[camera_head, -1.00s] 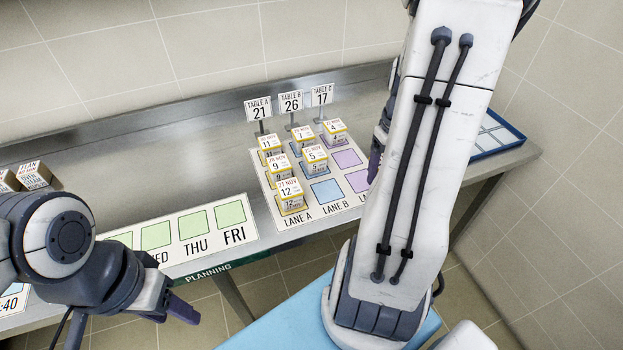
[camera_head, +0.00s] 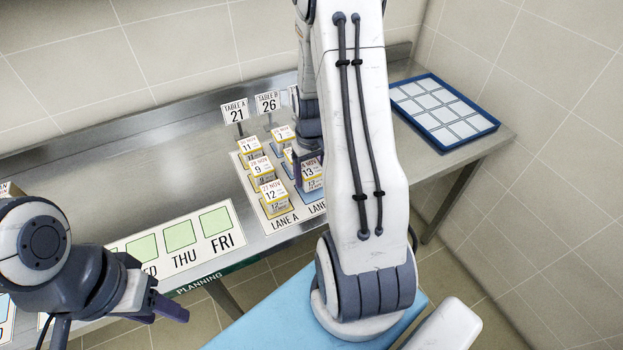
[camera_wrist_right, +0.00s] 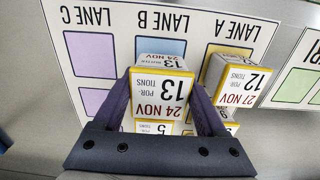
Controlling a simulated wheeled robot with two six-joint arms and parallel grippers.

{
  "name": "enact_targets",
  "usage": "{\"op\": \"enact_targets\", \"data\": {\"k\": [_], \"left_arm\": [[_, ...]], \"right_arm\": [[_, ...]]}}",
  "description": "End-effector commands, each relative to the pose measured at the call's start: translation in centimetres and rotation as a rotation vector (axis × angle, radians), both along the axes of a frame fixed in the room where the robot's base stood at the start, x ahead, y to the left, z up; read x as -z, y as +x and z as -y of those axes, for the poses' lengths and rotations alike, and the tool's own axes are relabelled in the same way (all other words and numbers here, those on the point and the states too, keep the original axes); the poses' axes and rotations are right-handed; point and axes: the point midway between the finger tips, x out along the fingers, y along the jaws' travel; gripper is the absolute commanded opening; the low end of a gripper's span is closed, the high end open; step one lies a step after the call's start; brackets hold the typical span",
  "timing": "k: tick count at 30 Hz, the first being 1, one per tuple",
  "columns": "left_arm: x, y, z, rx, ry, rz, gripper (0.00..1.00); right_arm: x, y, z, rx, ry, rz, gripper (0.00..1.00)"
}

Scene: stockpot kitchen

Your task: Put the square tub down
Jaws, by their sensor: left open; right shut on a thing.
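My right gripper (camera_wrist_right: 161,102) is shut on a square tub (camera_wrist_right: 160,84) with a yellow-edged label reading 24 NOV, 13 portions. In the head view this tub (camera_head: 309,174) is over the front part of lane B, its lower part close to the blue square (camera_wrist_right: 160,48). I cannot tell if it touches the mat. Another tub, marked 5 (camera_wrist_right: 153,127), is just behind it. The tub marked 12 (camera_head: 273,193) stands in lane A beside it. My left gripper (camera_head: 168,304) is open and empty, off the counter's front edge.
Tubs marked 9 (camera_head: 259,168) and 11 (camera_head: 250,147) stand behind 12 in lane A. Lane C's purple squares (camera_wrist_right: 91,54) show bare in the wrist view. A blue-rimmed tray (camera_head: 394,97) lies at the counter's right end. A planning strip (camera_head: 150,252) lies left of the lanes.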

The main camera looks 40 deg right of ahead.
Motion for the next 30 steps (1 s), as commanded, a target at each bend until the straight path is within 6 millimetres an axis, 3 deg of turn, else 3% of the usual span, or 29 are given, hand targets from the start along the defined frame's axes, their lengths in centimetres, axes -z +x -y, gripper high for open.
{"op": "enact_targets", "data": {"k": [6, 17, 18, 20, 30], "left_arm": [[-0.5, 0.0, 0.0, 0.0, 0.0, 0.0, 0.5], [-0.1, 0.0, 0.0, 0.0, 0.0, 0.0, 0.5], [-0.1, 0.0, 0.0, 0.0, 0.0, 0.0, 0.5], [-0.2, 0.0, 0.0, 0.0, 0.0, 0.0, 0.5], [-0.5, 0.0, 0.0, 0.0, 0.0, 0.0, 0.5]], "right_arm": [[2.5, -0.1, 0.1, 0.001, 0.001, -0.002, 0.1], [3.0, -0.2, 0.2, 0.002, 0.0, -0.001, 0.1], [3.0, -0.2, 0.2, 0.002, 0.0, -0.001, 0.78], [2.9, -0.2, 0.2, 0.002, 0.0, -0.001, 1.0], [2.2, -0.1, 0.2, 0.001, 0.0, 0.001, 1.0]]}}
